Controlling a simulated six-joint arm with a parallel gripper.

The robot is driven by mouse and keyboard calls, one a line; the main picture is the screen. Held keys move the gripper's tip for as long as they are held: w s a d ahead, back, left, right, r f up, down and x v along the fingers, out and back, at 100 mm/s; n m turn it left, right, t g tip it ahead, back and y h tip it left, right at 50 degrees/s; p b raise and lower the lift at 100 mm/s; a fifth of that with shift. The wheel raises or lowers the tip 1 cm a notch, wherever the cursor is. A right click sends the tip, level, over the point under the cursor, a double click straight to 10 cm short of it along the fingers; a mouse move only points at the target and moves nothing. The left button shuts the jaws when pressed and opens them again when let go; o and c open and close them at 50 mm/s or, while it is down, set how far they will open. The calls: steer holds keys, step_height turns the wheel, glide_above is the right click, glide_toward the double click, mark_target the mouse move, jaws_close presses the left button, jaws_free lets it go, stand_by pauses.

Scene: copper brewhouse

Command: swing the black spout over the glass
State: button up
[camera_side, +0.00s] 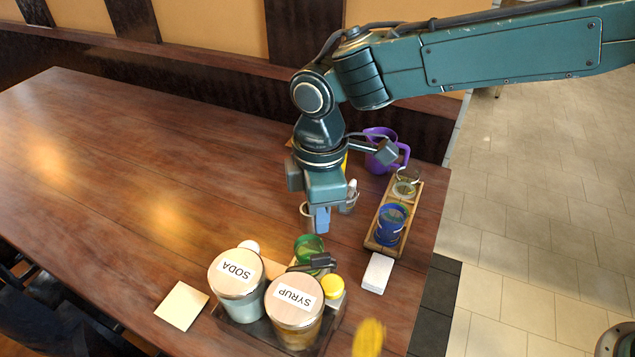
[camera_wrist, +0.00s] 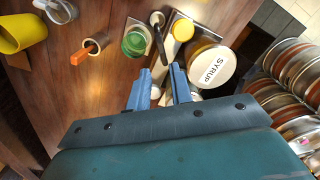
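The black spout (camera_side: 315,263) is a short dark bar by the two lidded canisters, near the green glass (camera_side: 308,246). In the wrist view the spout (camera_wrist: 159,42) lies just to the right of the green glass (camera_wrist: 135,41), pointing down the picture; whether it overhangs the rim I cannot tell. My gripper (camera_side: 319,220) points down above and behind the glass and spout in the side view. In the wrist view my gripper (camera_wrist: 161,72) has its two blue fingers apart, with nothing held between them.
The SODA canister (camera_side: 236,274) and SYRUP canister (camera_side: 295,302) stand close by, with a yellow lid (camera_side: 332,286) beside them. A wooden tray (camera_side: 373,240) holds a blue cup (camera_side: 390,224). A purple jug (camera_side: 381,150) stands behind. The table's left part is clear.

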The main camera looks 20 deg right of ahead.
mark_target(320, 256)
step_height(320, 256, down, 12)
steer(key=shift+r, duration=0.1)
stand_by(0.5)
jaws_close()
